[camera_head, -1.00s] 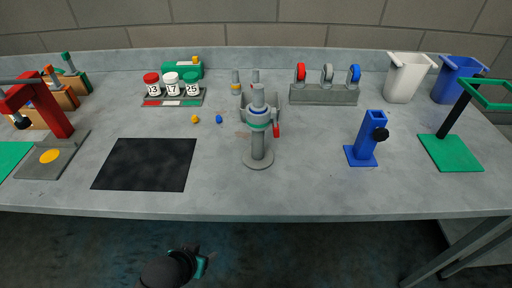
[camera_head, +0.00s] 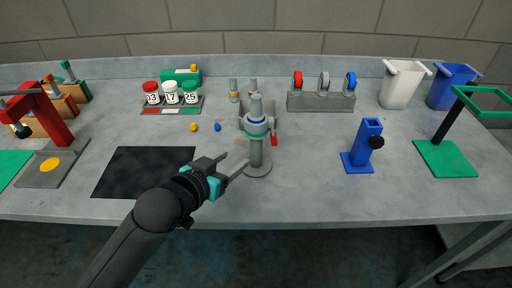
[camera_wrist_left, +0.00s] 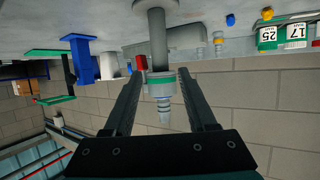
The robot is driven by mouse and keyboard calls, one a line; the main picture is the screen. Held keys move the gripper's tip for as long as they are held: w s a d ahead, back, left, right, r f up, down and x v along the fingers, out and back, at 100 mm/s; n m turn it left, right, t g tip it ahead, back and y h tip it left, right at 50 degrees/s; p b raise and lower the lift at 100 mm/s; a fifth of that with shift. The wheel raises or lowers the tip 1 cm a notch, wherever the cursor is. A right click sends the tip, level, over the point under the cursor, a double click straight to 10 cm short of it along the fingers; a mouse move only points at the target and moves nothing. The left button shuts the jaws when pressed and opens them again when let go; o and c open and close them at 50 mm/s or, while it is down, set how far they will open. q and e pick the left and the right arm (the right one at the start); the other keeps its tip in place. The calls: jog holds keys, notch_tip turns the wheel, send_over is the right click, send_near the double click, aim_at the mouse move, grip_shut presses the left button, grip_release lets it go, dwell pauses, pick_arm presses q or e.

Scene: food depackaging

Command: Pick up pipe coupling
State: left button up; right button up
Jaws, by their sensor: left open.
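What looks like the pipe coupling (camera_head: 257,126), a grey upright fitting with a green and a blue ring, sits on top of a grey post with a round base (camera_head: 257,169) near the middle of the table. In the left wrist view, which is upside down, the coupling (camera_wrist_left: 161,88) shows between the finger lines. My left gripper (camera_head: 235,160) is open and empty, just left and in front of the post. The wrist view shows its two dark fingers (camera_wrist_left: 161,76) spread to either side. Whether they reach around the coupling I cannot tell. My right gripper is not in view.
A grey open holder (camera_head: 244,122) stands close behind the post. A black mat (camera_head: 125,170) lies to the left, and a blue stand (camera_head: 360,148) with a black knob is to the right. Small yellow (camera_head: 193,127) and blue (camera_head: 217,127) pieces lie behind. Table between post and blue stand is clear.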

aim_at(253, 145)
pick_arm(q)
jog(key=b+x, duration=0.1)
jog(key=x, duration=1.2)
jog(key=shift+d+f+b, duration=0.15)
jog(key=shift+f+b, duration=0.05)
jog(key=shift+b, duration=0.15)
grip_shut()
dwell(0.4)
jog(key=shift+w+r, duration=0.1)
jog(key=shift+r, duration=0.05)
